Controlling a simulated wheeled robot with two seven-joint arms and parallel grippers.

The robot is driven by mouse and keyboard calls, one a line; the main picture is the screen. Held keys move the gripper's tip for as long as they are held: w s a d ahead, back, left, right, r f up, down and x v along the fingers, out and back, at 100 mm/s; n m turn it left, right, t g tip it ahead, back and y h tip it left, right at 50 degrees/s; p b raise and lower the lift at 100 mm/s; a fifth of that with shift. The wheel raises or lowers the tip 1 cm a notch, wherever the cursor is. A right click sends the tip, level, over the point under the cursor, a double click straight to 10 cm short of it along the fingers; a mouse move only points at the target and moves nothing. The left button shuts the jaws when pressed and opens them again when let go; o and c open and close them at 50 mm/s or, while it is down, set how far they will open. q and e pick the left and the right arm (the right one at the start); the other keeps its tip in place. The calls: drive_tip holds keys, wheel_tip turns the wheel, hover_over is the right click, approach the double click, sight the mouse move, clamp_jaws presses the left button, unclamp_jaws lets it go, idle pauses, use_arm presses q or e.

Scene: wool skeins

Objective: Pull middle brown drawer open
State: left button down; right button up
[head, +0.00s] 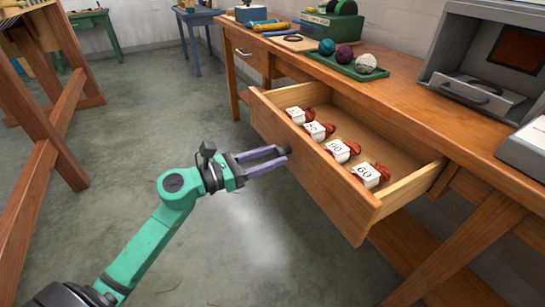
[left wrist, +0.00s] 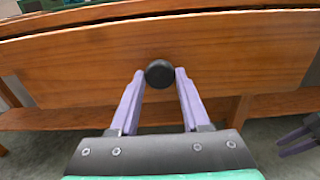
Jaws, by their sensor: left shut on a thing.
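The brown wooden drawer (head: 318,172) stands well out of the workbench in the head view, its inside showing. Several red skeins with white number labels lie in it, such as the one marked 60 (head: 367,174). My left gripper (head: 284,155) is at the drawer's front, shut on its dark round knob (left wrist: 160,73). In the left wrist view the purple fingers of my left gripper (left wrist: 160,80) lie on both sides of the knob, before the drawer front (left wrist: 230,55). Purple fingers of my right gripper (left wrist: 297,141) show at the right edge of that view; their opening is unclear.
The workbench top (head: 300,62) bears a green tray (head: 345,66) with three yarn balls and a grey open-fronted box (head: 480,60). Another drawer (head: 250,54) at the left is closed. A wooden frame (head: 40,130) stands at far left. The floor (head: 120,180) between is clear.

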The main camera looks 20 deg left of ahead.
use_arm(q)
drive_tip(key=shift+c, duration=1.8)
unclamp_jaws()
drive_tip(key=v, duration=1.4)
drive_tip(key=shift+s, duration=0.25)
use_arm(e)
drive_tip(key=shift+w+a+f, duration=0.15)
drive_tip(key=shift+a+f, duration=0.1)
drive_tip(key=shift+a, duration=0.05)
use_arm(q)
drive_tip(key=shift+a, duration=0.15)
use_arm(e)
drive_tip(key=shift+r, duration=0.1)
